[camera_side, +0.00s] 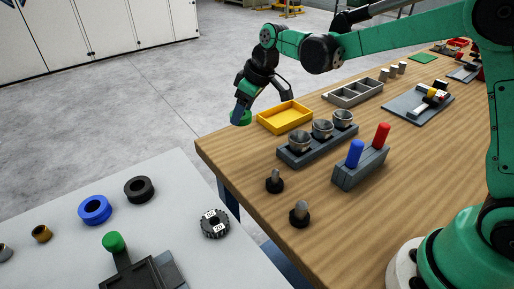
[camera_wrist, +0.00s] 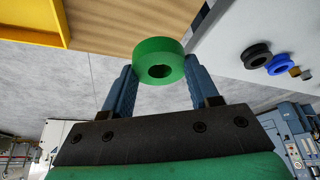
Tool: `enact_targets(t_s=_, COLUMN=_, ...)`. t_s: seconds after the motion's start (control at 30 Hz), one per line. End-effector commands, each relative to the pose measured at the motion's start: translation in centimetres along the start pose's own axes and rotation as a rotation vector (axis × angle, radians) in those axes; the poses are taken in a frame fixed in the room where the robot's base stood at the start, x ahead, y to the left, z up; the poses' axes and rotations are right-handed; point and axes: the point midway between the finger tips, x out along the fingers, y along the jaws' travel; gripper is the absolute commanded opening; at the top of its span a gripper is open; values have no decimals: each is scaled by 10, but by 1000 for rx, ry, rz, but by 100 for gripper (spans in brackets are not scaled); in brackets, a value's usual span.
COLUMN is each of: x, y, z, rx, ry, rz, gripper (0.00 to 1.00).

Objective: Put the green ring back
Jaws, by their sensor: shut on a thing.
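The green ring (camera_side: 240,118) is held at the end of my gripper (camera_side: 243,106) in the side view, in the air beyond the wooden table's far left edge. In the wrist view the green ring (camera_wrist: 158,47) sits between the two blue-grey fingers of my gripper (camera_wrist: 159,75), which are shut on its sides. Its dark hole shows. A blue ring (camera_side: 95,209) and a black ring (camera_side: 139,189) lie on the grey table (camera_side: 60,210). In the wrist view the blue ring (camera_wrist: 279,65) and black ring (camera_wrist: 257,57) are at the right.
On the wooden table (camera_side: 237,172) are a yellow tray (camera_side: 285,118), a holder with metal cups (camera_side: 298,142), a block with blue and red pegs (camera_side: 361,169) and two dark knobs (camera_side: 299,213). A numbered dial (camera_side: 215,224) and a green knob (camera_side: 113,242) are on the grey table.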

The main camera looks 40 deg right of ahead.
Motion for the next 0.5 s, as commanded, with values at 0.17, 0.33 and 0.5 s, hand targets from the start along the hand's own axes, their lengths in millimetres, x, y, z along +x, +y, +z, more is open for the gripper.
enact_targets(t_s=0.17, x=40, y=0, z=17, rx=0, ry=0, rz=0, gripper=0)
enact_targets(t_s=0.33, x=57, y=0, z=23, rx=0, ry=0, rz=0, gripper=0)
enact_targets(t_s=0.5, x=78, y=0, z=32, rx=0, ry=0, rz=0, gripper=0)
